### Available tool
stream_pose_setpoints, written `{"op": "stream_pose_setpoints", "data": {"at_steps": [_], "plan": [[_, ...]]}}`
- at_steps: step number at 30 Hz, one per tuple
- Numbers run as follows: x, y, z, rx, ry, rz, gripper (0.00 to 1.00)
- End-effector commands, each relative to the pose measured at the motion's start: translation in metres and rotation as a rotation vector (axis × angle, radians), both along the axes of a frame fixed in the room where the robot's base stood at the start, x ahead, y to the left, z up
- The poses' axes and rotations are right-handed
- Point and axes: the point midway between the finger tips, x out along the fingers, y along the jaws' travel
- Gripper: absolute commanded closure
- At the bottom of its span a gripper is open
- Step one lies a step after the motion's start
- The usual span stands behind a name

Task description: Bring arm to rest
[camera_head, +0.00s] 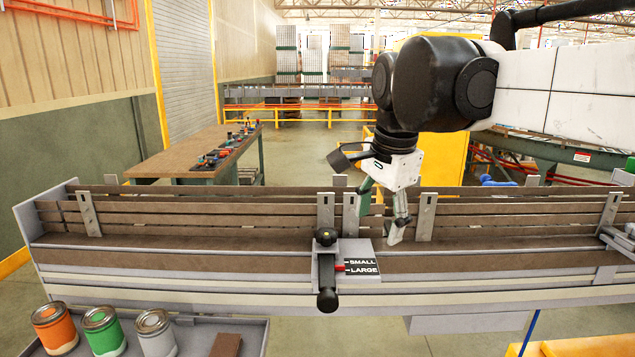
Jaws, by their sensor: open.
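My gripper (381,215) hangs from my arm, which reaches in from the upper right. Its two fingers point down and stand apart, with nothing seen between them. It is above the long brown bench-like fixture (200,262), just right of the fixture's middle. The fingertips are near the small plate marked SMALL and LARGE (361,268); I cannot tell whether they touch anything.
A black-handled lever (327,298) stands at the fixture's front, beside a red pointer. Orange (54,327), green (103,331) and white (155,333) cans and a brown block (226,344) sit in a tray at lower left. A workbench (180,160) stands behind.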

Motion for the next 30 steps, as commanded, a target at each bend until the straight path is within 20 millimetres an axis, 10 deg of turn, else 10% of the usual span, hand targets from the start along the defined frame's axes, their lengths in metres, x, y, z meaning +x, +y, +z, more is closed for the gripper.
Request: {"op": "stream_pose_setpoints", "data": {"at_steps": [18, 30], "plan": [[-0.137, -0.08, -0.142, -0.312, -0.313, 0.706, 0.44], [-0.168, -0.093, -0.188, -0.449, -0.374, 0.889, 0.44]]}}
